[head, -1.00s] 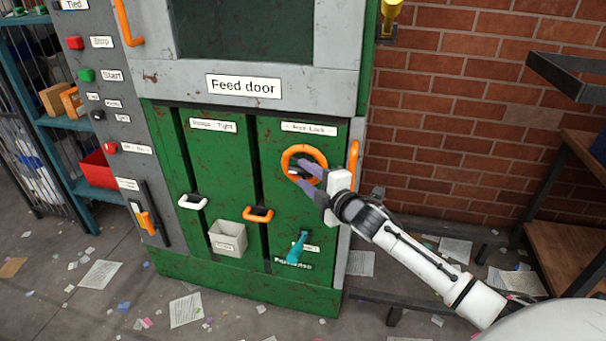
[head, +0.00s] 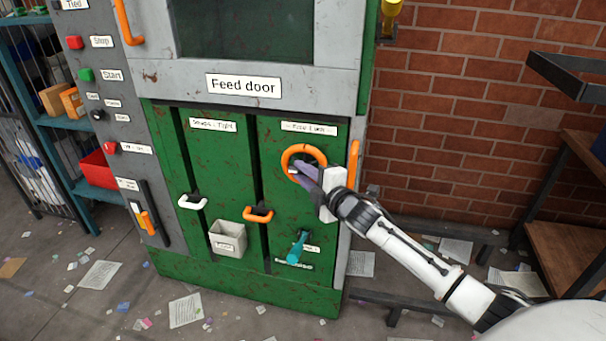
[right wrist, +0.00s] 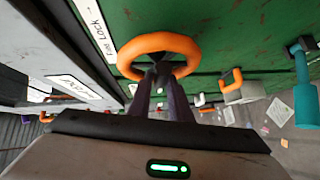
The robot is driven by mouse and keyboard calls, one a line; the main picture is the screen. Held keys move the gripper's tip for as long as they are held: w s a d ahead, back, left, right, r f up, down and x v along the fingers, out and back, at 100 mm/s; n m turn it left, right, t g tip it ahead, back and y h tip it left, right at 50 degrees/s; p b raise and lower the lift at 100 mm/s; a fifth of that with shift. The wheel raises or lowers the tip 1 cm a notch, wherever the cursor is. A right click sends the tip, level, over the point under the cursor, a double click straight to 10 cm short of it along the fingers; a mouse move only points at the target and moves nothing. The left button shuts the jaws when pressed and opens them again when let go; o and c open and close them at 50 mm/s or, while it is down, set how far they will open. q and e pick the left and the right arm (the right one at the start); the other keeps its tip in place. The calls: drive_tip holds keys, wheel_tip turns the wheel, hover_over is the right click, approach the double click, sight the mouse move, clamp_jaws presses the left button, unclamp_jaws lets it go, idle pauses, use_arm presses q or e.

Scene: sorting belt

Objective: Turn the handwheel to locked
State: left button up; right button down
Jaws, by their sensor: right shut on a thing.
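The orange handwheel (head: 301,149) is on the right green door panel, under a label strip (head: 309,128) that reads roughly "Free - Lock". My right gripper (head: 305,172) reaches it from the lower right, with its fingers at the lower part of the ring, and it is shut on the wheel. In the right wrist view the wheel (right wrist: 150,42) stands ahead, with both gripper fingers (right wrist: 163,95) at its near side and hub. The exact grip contact is partly hidden by the fingers. My left gripper is not in view.
An orange vertical handle (head: 353,165) is close right of the wheel. A teal lever (head: 298,246) sits below it. White (head: 192,201) and orange (head: 258,214) handles and a grey bin (head: 228,238) are to the left. A dark stand with shelves is at the far right.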

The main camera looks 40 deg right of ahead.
use_arm(q)
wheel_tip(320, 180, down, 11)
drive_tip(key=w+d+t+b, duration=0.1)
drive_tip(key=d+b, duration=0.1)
drive_tip(key=b, duration=1.8)
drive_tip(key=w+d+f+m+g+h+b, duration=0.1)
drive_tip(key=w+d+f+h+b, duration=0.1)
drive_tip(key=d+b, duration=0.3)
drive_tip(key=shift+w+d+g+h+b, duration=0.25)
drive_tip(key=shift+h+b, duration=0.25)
drive_tip(key=shift+b, duration=1.05)
use_arm(e)
drive_tip(key=shift+w+a+f+m+t+h, duration=0.15)
drive_tip(key=shift+m+t+h, duration=0.6)
drive_tip(key=shift+m+h, duration=2.55)
drive_tip(key=shift+s+d+f+m+t+h, duration=0.15)
drive_tip(key=shift+m+t+h, duration=0.55)
drive_tip(key=shift+m+h, duration=2.55)
drive_tip(key=shift+w+a+f+m+t+h, duration=0.2)
drive_tip(key=shift+m+t+h, duration=0.85)
drive_tip(key=shift+m, duration=4.2)
drive_tip(key=shift+g+h, duration=0.3)
drive_tip(key=c, duration=1.6)
unclamp_jaws()
drive_tip(key=shift+d, duration=0.1)
drive_tip(key=shift+c, duration=0.2)
